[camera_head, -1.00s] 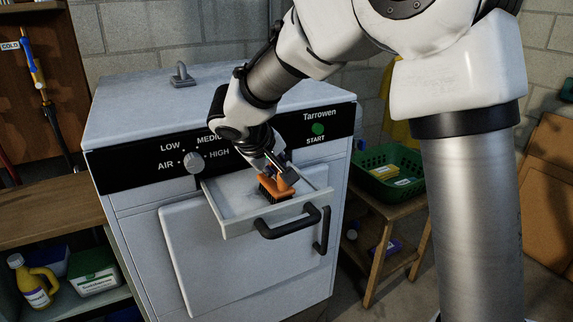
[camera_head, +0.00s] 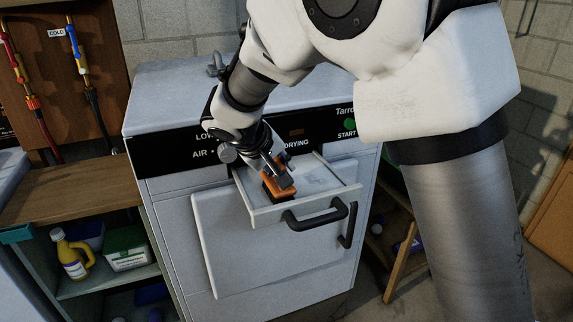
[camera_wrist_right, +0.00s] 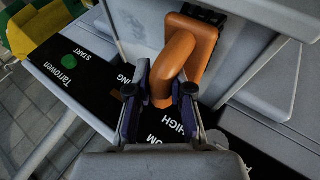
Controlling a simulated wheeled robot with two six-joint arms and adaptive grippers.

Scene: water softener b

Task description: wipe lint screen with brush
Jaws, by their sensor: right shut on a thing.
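The orange brush (camera_head: 275,189) with dark bristles is in the pulled-out lint drawer (camera_head: 350,194) of the white dryer (camera_head: 215,240), toward the drawer's left end. My right gripper (camera_head: 281,173) is shut on its handle from above. In the right wrist view the two fingers (camera_wrist_right: 165,82) close on the looped orange handle (camera_wrist_right: 181,50). The pale lint screen (camera_head: 318,177) shows bare to the right of the brush. Whether the bristles touch the screen is hidden. My left gripper is not in view.
A black drawer handle (camera_head: 317,216) sticks out in front. The dryer's control panel (camera_head: 180,155) stands close behind the drawer. Shelves with a yellow bottle (camera_head: 71,254) and a green-white box (camera_head: 126,249) are at left. A wooden stool (camera_head: 398,262) is at right.

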